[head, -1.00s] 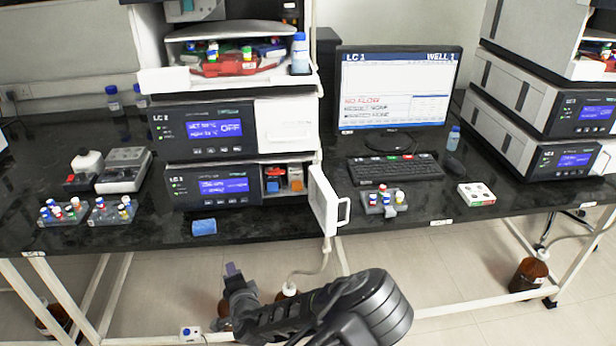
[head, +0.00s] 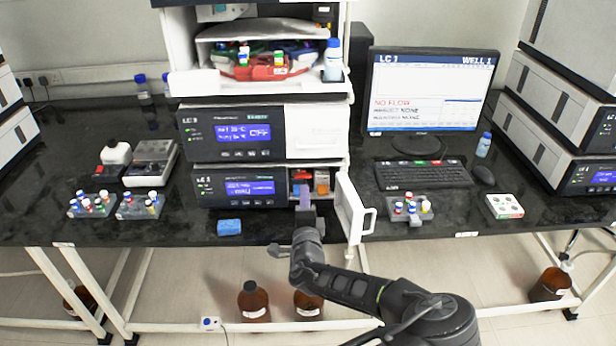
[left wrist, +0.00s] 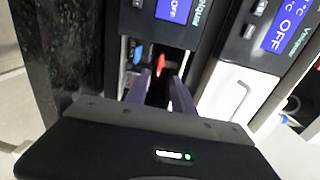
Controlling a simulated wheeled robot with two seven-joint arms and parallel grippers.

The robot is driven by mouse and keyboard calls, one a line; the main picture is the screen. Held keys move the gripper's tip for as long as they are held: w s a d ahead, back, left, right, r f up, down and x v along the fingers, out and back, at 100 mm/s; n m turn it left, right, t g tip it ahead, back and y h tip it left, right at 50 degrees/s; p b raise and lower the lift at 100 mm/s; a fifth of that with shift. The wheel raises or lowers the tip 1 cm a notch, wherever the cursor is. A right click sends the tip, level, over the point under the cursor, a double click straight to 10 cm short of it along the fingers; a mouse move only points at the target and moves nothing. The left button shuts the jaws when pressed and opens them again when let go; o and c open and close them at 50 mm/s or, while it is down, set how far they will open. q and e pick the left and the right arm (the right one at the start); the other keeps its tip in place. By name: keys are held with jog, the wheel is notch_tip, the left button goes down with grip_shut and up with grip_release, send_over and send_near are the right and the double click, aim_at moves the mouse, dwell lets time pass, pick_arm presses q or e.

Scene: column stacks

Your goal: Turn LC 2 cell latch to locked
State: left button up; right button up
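The middle stack's lower module (head: 228,190) has an open compartment at its right end. Inside I see a red latch-like part (head: 302,175) and an orange block (head: 321,182). The stack's label is too blurred to read for sure. My left gripper (head: 305,196) is in front of this opening, its purple fingers upright in the head view. In the left wrist view, the two fingers of my left gripper (left wrist: 161,84) are apart, with the red part (left wrist: 160,58) beyond and between them, seemingly untouched. The latch's setting is unclear. My right gripper is not in view.
The white compartment door (head: 350,206) stands swung open just right of my gripper. A blue sponge (head: 229,227) lies at the bench's front edge. Vial racks (head: 140,207) stand left, another vial rack (head: 410,210) right of the door. Brown bottles (head: 253,300) stand below.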

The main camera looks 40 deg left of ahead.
aim_at(303, 178)
pick_arm(q)
jog(key=shift+p+x, duration=0.75)
jog(key=shift+x, duration=3.1)
jog(key=shift+s, duration=0.1)
jog(key=shift+c, duration=0.5)
grip_shut()
